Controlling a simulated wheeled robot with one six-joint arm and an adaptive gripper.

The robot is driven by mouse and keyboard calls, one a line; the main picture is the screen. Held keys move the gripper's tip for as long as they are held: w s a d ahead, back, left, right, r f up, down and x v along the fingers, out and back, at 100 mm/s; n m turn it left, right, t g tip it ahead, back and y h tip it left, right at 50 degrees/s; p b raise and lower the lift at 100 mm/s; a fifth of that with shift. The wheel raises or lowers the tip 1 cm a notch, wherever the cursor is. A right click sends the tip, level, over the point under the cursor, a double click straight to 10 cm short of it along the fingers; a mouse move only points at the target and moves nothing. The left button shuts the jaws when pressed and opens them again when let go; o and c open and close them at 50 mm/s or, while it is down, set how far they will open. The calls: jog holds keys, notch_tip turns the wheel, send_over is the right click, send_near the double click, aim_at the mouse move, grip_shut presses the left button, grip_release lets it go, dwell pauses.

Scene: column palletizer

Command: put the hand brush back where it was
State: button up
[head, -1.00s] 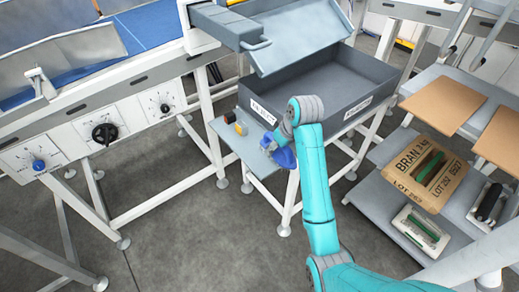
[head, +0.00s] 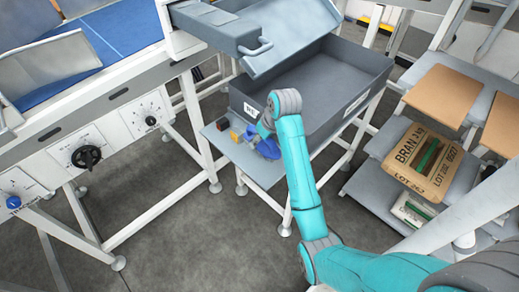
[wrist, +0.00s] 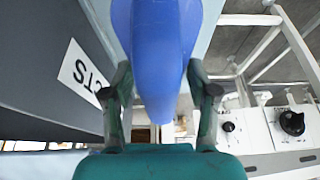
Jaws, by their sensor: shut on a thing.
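A smooth blue thing, which I take to be the hand brush (head: 266,148), is in my gripper (head: 258,138). In the wrist view the blue brush (wrist: 157,45) fills the space between the two dark fingers of my gripper (wrist: 158,80), tapering toward the palm. Its bristles do not show. In the head view it is over or at the small grey side shelf (head: 232,152) in front of the grey bin; I cannot tell whether it touches the shelf.
The labelled grey bin (head: 335,90) stands behind. A bran sack (head: 408,172) with a green thing on it lies on the right rack. Bare floor (head: 190,240) is in front.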

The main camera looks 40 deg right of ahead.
aim_at(260, 149)
jog(key=shift+f, duration=2.65)
jog(key=o, duration=1.1)
jog(key=shift+f, duration=0.1)
